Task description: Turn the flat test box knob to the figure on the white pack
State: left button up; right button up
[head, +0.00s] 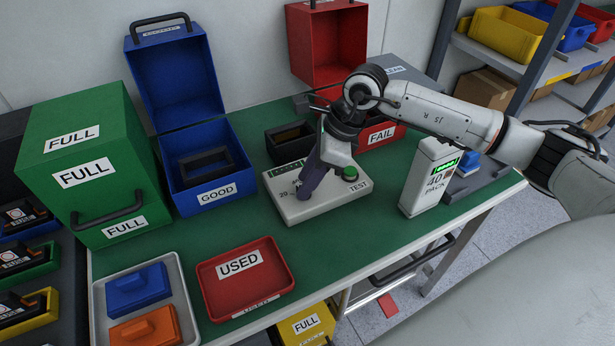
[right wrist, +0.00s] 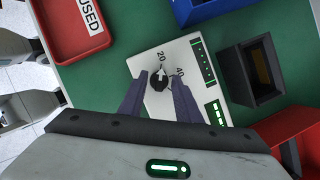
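The flat white test box (head: 318,207) lies on the green bench top, with a green button and the word TEST. Its black knob (right wrist: 159,81) shows in the right wrist view, between the figures 20 and 40. The knob's light pointer appears to face the 20. My right gripper (right wrist: 160,78) is over the knob, its two dark fingers apart, one on each side; contact is unclear. In the head view my right gripper (head: 309,185) hides the knob. The white pack (head: 419,186) stands upright at the right, marked 40 PACK. My left gripper is out of view.
A blue GOOD box (head: 213,192) and green FULL box (head: 92,157) stand left. A red FAIL box (head: 375,136) is behind my arm. A red USED tray (head: 245,283) lies in front, beside a grey tray (head: 183,291) with blue and orange blocks.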

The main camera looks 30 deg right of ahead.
grip_shut()
